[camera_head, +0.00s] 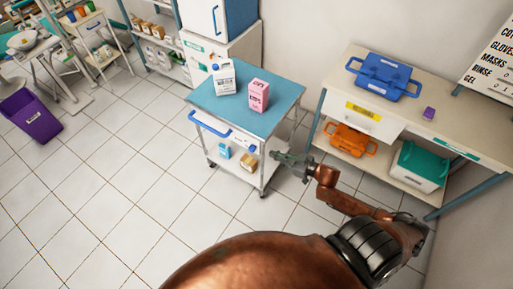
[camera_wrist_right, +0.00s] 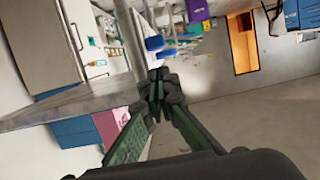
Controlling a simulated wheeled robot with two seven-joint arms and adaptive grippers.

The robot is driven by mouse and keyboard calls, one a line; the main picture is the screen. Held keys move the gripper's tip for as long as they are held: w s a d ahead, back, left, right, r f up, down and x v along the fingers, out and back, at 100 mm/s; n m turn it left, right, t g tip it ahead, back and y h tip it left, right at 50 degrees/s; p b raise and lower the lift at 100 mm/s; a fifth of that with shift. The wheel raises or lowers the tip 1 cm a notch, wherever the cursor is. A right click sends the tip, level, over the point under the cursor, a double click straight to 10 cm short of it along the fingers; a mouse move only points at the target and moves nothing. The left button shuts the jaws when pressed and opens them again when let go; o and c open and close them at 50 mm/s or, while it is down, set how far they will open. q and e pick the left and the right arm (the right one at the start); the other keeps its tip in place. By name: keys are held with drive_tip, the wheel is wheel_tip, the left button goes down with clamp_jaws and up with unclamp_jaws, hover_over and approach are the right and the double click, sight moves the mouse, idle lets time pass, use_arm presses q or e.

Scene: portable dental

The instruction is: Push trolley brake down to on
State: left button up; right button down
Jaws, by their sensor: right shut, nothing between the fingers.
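The trolley (camera_head: 225,110) stands upright in the middle of the head view, with a blue top, a blue front handle (camera_head: 210,124) and a lower shelf. A small blue part (camera_head: 252,149) shows at its front right corner; I cannot tell whether it is the brake. In the right wrist view, two blue pieces (camera_wrist_right: 155,43) show just beyond the fingertips, near a pale post. My right gripper (camera_head: 276,156) is beside the trolley's right front corner, shut and empty; its closed fingers also show in the wrist view (camera_wrist_right: 157,84). My left gripper is out of view.
A white jug (camera_head: 224,78) and a pink carton (camera_head: 259,96) stand on the trolley top. A bench (camera_head: 440,122) with blue and orange cases is at the right. A purple bin (camera_head: 32,115) is at the far left. The tiled floor in front is clear.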

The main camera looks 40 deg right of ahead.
sight(256, 147)
drive_tip(key=shift+a+r, duration=0.1)
drive_tip(key=shift+r, duration=0.15)
drive_tip(key=shift+w, duration=0.1)
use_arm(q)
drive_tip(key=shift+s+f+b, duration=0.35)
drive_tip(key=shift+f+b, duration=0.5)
use_arm(e)
drive_tip(key=x, duration=1)
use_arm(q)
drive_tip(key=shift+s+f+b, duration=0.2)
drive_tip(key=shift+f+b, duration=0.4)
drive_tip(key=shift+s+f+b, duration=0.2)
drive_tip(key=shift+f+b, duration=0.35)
use_arm(e)
wheel_tip(256, 147, down, 5)
drive_tip(key=shift+r, duration=0.1)
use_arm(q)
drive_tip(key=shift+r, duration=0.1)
use_arm(e)
drive_tip(key=shift+s, duration=0.25)
